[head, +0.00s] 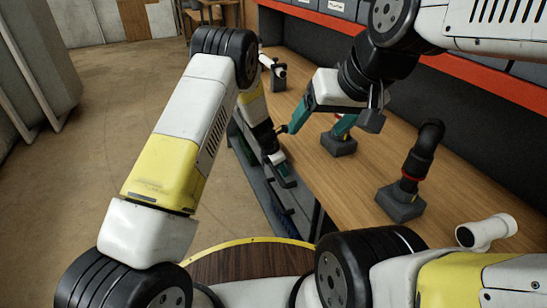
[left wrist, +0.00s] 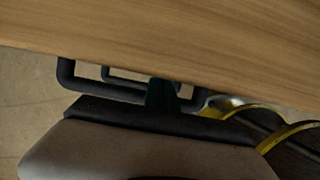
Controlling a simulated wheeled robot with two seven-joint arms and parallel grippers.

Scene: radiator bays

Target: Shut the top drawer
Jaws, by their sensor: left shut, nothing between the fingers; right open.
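The drawers are in the grey front (head: 262,187) under the wooden bench, with dark handles. My left gripper (head: 284,172) is shut and empty, low beside this front at the bench edge. In the left wrist view, dark bar handles (left wrist: 90,88) stand out below the bench edge, close to the gripper. Another bar shows behind the nearer one. Whether the gripper touches a handle cannot be told. How far the top drawer stands out is hidden by the bench top and my left arm. My right gripper (head: 325,118) is open and empty above the bench top.
A red-edged shelf (head: 485,80) runs behind. Open floor (head: 110,110) lies left.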

